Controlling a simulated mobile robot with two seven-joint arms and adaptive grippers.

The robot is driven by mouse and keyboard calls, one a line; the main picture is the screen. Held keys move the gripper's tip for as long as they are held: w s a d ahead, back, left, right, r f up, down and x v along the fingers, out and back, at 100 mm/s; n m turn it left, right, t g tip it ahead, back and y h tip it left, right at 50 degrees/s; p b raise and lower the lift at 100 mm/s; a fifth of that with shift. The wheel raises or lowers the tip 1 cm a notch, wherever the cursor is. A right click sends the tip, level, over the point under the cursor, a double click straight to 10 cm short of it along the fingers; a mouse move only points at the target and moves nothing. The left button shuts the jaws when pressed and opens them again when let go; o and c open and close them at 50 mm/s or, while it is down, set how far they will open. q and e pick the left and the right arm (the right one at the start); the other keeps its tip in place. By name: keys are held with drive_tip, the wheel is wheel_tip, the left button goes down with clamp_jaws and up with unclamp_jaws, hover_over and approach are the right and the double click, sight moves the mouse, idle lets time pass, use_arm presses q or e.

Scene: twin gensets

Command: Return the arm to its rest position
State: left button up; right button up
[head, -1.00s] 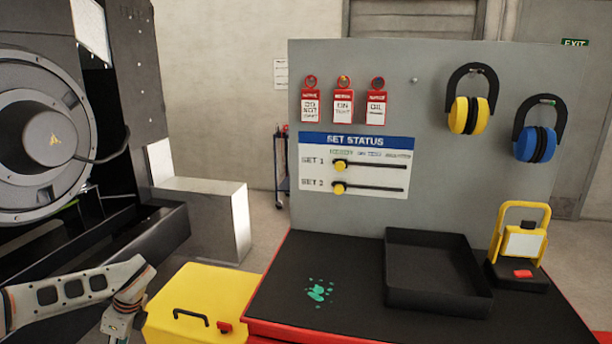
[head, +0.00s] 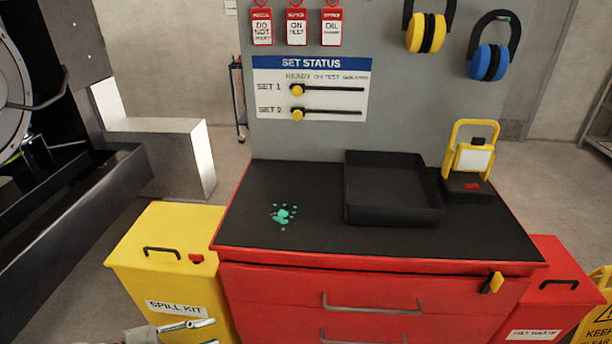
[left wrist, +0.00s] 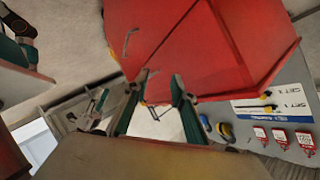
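My left gripper (head: 192,326) shows at the bottom edge of the head view, in front of the yellow spill kit box (head: 165,246). Most of its arm is out of that picture. In the left wrist view its two fingers (left wrist: 157,98) stand apart with nothing held between them. The red cabinet (left wrist: 190,45) fills the upper middle of that view, beyond the fingers.
The red cabinet's black top (head: 300,190) carries a black tray (head: 392,212) and a yellow-framed device (head: 470,160). Behind stands a grey board (head: 390,110) with tags, sliders and earmuffs. A dark genset (head: 75,180) is at left, a red box (head: 550,285) at right.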

use_arm(q)
drive_tip(key=s+a+f+n+t+y, duration=0.1)
drive_tip(key=s+a+f+n+y, duration=0.3)
drive_tip(key=a, duration=0.5)
drive_tip(key=s+a+f+n+y, duration=0.2)
drive_tip(key=s+a+f+y, duration=0.1)
drive_tip(key=s+a+y, duration=0.4)
drive_tip(key=d+f+n+t+h, duration=0.1)
drive_tip(key=d+n, duration=0.8)
drive_tip(key=d, duration=1.1)
drive_tip(key=shift+w+d+f+t+h, duration=0.25)
drive_tip(key=shift+t+h, duration=0.35)
drive_tip(key=shift+h, duration=0.3)
drive_tip(key=shift+a, duration=0.1)
